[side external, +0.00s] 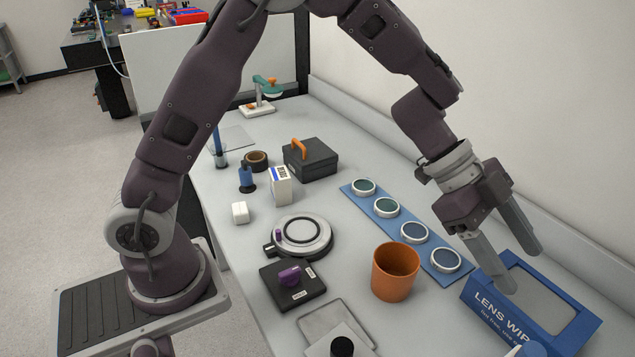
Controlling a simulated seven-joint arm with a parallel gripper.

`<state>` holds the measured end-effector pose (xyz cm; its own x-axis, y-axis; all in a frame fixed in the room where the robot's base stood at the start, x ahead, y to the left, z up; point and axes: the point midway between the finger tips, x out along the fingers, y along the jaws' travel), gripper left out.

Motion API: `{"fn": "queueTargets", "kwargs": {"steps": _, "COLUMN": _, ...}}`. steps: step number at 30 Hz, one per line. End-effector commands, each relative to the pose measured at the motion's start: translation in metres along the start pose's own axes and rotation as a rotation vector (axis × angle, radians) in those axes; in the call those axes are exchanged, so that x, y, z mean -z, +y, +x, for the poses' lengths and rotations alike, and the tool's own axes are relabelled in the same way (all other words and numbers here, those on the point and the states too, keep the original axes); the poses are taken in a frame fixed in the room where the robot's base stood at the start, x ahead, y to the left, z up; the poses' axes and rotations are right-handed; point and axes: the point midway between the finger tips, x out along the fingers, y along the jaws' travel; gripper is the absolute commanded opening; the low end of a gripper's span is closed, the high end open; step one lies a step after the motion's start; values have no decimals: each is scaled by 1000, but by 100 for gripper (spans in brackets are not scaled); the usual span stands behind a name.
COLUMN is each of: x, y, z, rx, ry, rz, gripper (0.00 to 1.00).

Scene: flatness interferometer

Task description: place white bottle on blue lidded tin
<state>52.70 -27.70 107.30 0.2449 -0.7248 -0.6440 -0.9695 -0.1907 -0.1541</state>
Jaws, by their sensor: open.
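My gripper (523,270) is at the right, its two grey fingers spread apart and pointing down, with nothing between them. It appears in front of or above the blue lens wipes box. No white bottle shows clearly. A rounded blue-and-white thing (530,350) is cut off by the bottom edge, just below the wipes box; I cannot tell whether it is the tin, the bottle or something else. No other blue lidded tin can be made out.
The lens wipes box (505,307) stands under my gripper. An orange cup (395,272), a blue strip (428,252) with several round lenses, a round grey device (318,246) and a black block with purple knob (284,292) crowd the bench. A black case (311,164) stands farther back.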

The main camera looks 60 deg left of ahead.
Motion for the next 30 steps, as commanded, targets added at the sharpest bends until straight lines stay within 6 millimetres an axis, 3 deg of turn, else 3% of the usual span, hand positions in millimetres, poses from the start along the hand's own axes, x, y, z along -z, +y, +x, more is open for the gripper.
{"fn": "queueTargets", "kwargs": {"steps": 1, "x": 20, "y": -29, "z": -36, "rx": 189, "ry": 28, "rz": -21, "gripper": 63}}
{"fn": "queueTargets", "kwargs": {"steps": 2, "x": 27, "y": -47, "z": -64, "rx": 324, "ry": 33, "rz": -48, "gripper": 63}}
{"fn": "queueTargets", "kwargs": {"steps": 3, "x": 31, "y": -66, "z": -107, "rx": 507, "ry": 22, "rz": -100, "gripper": 63}}
{"fn": "queueTargets", "kwargs": {"steps": 5, "x": 20, "y": -77, "z": -178, "rx": 757, "ry": -32, "rz": -216, "gripper": 63}}
{"fn": "queueTargets", "kwargs": {"steps": 6, "x": 4, "y": -68, "z": -224, "rx": 894, "ry": -88, "rz": -321, "gripper": 63}}
{"fn": "queueTargets", "kwargs": {"steps": 7, "x": -11, "y": -54, "z": -254, "rx": 974, "ry": -138, "rz": -411, "gripper": 63}}
{"fn": "queueTargets", "kwargs": {"steps": 8, "x": -28, "y": -32, "z": -279, "rx": 1030, "ry": -189, "rz": -509, "gripper": 63}}
{"fn": "queueTargets", "kwargs": {"steps": 9, "x": -50, "y": 4, "z": -302, "rx": 1067, "ry": -257, "rz": -644, "gripper": 63}}
{"fn": "queueTargets", "kwargs": {"steps": 10, "x": -65, "y": 34, "z": -312, "rx": 1067, "ry": -302, "rz": -742, "gripper": 63}}
{"fn": "queueTargets", "kwargs": {"steps": 12, "x": -87, "y": 100, "z": -316, "rx": 1005, "ry": -374, "rz": -930, "gripper": 63}}
{"fn": "queueTargets", "kwargs": {"steps": 15, "x": -94, "y": 168, "z": -302, "rx": 872, "ry": -410, "rz": -1089, "gripper": 63}}
{"fn": "queueTargets", "kwargs": {"steps": 18, "x": -93, "y": 199, "z": -291, "rx": 784, "ry": -414, "rz": -1152, "gripper": 63}}
{"fn": "queueTargets", "kwargs": {"steps": 30, "x": -92, "y": 205, "z": -288, "rx": 763, "ry": -416, "rz": -1163, "gripper": 63}}
